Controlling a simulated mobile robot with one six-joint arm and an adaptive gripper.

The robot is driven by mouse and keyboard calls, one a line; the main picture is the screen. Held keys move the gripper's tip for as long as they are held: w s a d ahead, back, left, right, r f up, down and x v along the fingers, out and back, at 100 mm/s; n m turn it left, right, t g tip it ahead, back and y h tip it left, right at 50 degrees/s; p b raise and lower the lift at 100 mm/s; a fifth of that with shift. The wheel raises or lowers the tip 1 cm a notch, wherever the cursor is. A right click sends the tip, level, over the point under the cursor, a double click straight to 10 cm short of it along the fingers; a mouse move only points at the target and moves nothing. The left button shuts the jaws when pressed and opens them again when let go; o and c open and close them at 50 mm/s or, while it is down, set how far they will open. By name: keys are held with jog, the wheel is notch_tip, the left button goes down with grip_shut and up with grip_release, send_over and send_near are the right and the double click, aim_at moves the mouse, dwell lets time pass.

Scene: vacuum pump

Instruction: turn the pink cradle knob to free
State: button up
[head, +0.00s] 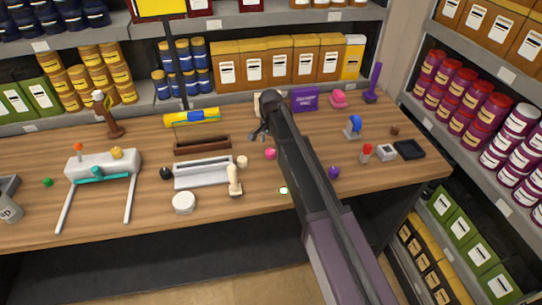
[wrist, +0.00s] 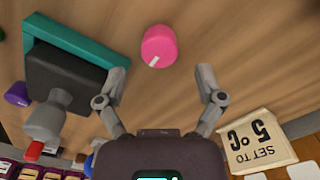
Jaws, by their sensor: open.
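The pink knob (head: 270,154) is on the wooden table just below my gripper's tip in the head view. In the wrist view the pink knob (wrist: 158,44) is at top centre, with a short white mark on its near face pointing down and left. My gripper (wrist: 162,74) is open and empty. Its two fingers are spread wide, and the knob appears ahead of the gap between them, apart from both. In the head view my gripper (head: 262,133) is partly hidden by my arm. No lettering for the knob's positions is readable.
In the wrist view a dark block with a teal edge (wrist: 75,38) stands left, and a "SET TO 5 °C" card (wrist: 253,140) lies lower right. In the head view a white tray (head: 203,173) is left of the knob, and a purple knob (head: 334,172) is right.

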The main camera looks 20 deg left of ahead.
aim_at(271, 150)
jog(key=shift+f+b, duration=1.65)
jog(key=shift+f, duration=0.3)
jog(key=shift+c, duration=0.2)
jog(key=c, duration=1.1)
